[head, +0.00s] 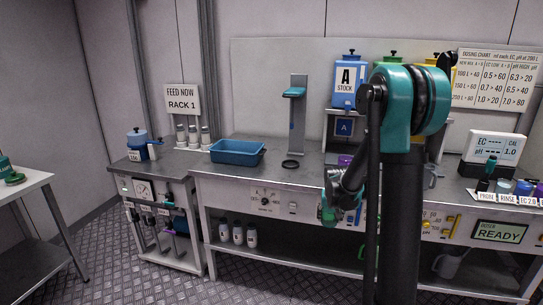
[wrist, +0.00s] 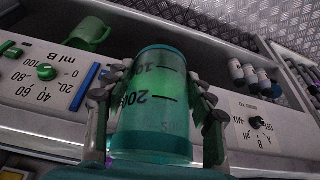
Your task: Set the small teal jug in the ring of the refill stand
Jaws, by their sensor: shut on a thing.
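The small teal jug (wrist: 150,112) is see-through with dark volume marks, and fills the middle of the wrist view. My gripper (wrist: 155,105) is shut on it, one finger on each side. In the head view my gripper (head: 333,208) hangs before the bench front, with only a little of the jug (head: 328,215) showing; my arm hides the rest. The refill stand (head: 297,128) is a grey upright with a teal top on the bench, left of my arm. Its dark ring (head: 290,164) lies low at its foot and looks empty. The jug is apart from the stand, in front and to the right.
A blue tray (head: 238,153) sits left of the stand. A blue stock tank (head: 347,85) stands behind my arm, on the right. The bench top between tray and ring is clear. Several white bottles (head: 238,233) stand on the lower shelf. A green jug (wrist: 90,32) shows in the wrist view.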

